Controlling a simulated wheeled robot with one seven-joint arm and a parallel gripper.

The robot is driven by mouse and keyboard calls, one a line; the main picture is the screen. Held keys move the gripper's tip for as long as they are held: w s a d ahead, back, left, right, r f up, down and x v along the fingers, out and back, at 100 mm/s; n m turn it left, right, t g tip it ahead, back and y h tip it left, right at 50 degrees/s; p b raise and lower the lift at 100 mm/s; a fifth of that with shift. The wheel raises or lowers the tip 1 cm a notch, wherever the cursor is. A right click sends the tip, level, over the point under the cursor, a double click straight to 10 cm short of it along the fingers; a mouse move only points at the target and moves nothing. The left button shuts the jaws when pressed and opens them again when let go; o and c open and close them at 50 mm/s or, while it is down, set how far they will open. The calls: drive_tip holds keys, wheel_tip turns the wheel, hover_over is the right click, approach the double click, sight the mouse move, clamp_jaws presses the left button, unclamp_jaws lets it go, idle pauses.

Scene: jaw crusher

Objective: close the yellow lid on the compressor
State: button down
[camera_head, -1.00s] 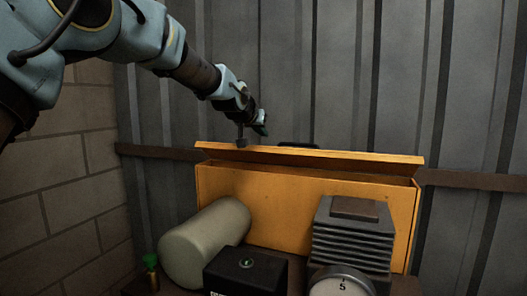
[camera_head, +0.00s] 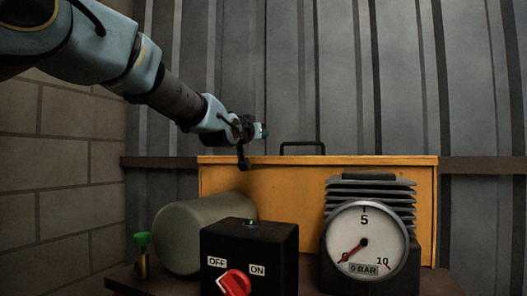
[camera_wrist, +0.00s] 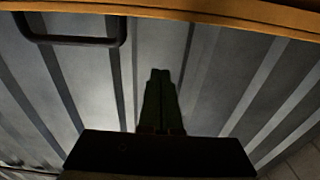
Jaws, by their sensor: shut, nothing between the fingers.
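A black handle (camera_head: 303,146) stands up from the lid. My gripper (camera_head: 263,130) is just above the lid, left of the handle; contact cannot be told. In the wrist view my gripper (camera_wrist: 160,73) is shut and empty, its fingers against a background of grey wall. The lid's yellow edge (camera_wrist: 220,14) and the handle (camera_wrist: 75,40) show at the top there.
In front of the box are a grey-green tank (camera_head: 190,237), a black switch box (camera_head: 250,245) with a red knob (camera_head: 234,284), a finned block (camera_head: 370,190) and a round gauge (camera_head: 364,240). Corrugated wall (camera_head: 350,75) stands behind, brick wall (camera_head: 60,190) at left.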

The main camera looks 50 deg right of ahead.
drive_tip(key=shift+s+a+f+t+h+b, duration=0.15)
drive_tip(key=shift+a+f+h+b, duration=0.25)
drive_tip(key=shift+f+b, duration=0.9)
drive_tip(key=shift+s+a+f+t+h+b, duration=0.1)
drive_tip(key=shift+a+f+h+b, duration=0.35)
drive_tip(key=shift+b, duration=1.6)
drive_tip(key=shift+s+a+f+t+h+b, duration=0.15)
drive_tip(key=shift+f+h+b, duration=0.6)
drive_tip(key=shift+b, duration=0.9)
drive_tip(key=shift+w+f, duration=0.1)
drive_tip(key=shift+f, duration=0.15)
drive_tip(key=shift+r, duration=0.1)
wheel_tip(320, 180, up, 10)
drive_tip(key=p, duration=0.4)
